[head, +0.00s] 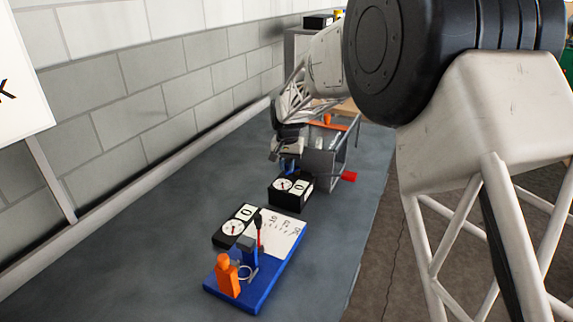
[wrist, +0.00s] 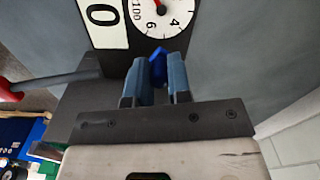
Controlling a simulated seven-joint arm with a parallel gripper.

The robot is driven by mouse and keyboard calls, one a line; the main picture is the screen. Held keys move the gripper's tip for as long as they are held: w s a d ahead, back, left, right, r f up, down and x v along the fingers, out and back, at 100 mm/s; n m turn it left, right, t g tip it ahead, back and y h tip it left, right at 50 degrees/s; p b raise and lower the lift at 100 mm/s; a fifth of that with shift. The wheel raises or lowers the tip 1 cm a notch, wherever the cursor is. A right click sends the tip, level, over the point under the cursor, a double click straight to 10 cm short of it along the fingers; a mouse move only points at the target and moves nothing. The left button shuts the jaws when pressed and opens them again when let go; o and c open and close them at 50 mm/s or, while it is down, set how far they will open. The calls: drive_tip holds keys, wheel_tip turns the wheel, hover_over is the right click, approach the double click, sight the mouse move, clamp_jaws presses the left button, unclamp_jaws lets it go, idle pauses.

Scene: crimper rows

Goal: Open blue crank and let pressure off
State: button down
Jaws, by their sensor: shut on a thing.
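My gripper (wrist: 157,88) is shut on the blue crank (wrist: 158,68), whose tip shows between the blue-grey fingers in the wrist view. The rest of the crank is hidden by the fingers. In the head view my gripper (head: 287,158) is at the farther station, just above and behind a black gauge box (head: 290,198).
A red-ended handle (head: 348,176) sticks out right of the farther station. Nearer, a blue base (head: 237,301) bears an orange block (head: 222,274) and a dark lever, with another gauge box (head: 222,241) behind. A block wall runs along the left. Grey tabletop (head: 130,260) is clear at left.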

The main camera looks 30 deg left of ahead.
drive_tip(key=shift+s+d+n, duration=0.1)
drive_tip(key=shift+d+n, duration=0.15)
drive_tip(key=shift+n, duration=0.4)
drive_tip(key=shift+s+d+n, duration=0.1)
drive_tip(key=shift+d+n, duration=0.1)
drive_tip(key=shift+n, duration=0.45)
drive_tip(key=c, duration=1.1)
unclamp_jaws()
drive_tip(key=shift+o, duration=0.2)
drive_tip(key=shift+r, duration=0.1)
wheel_tip(320, 180, up, 8)
idle(0.8)
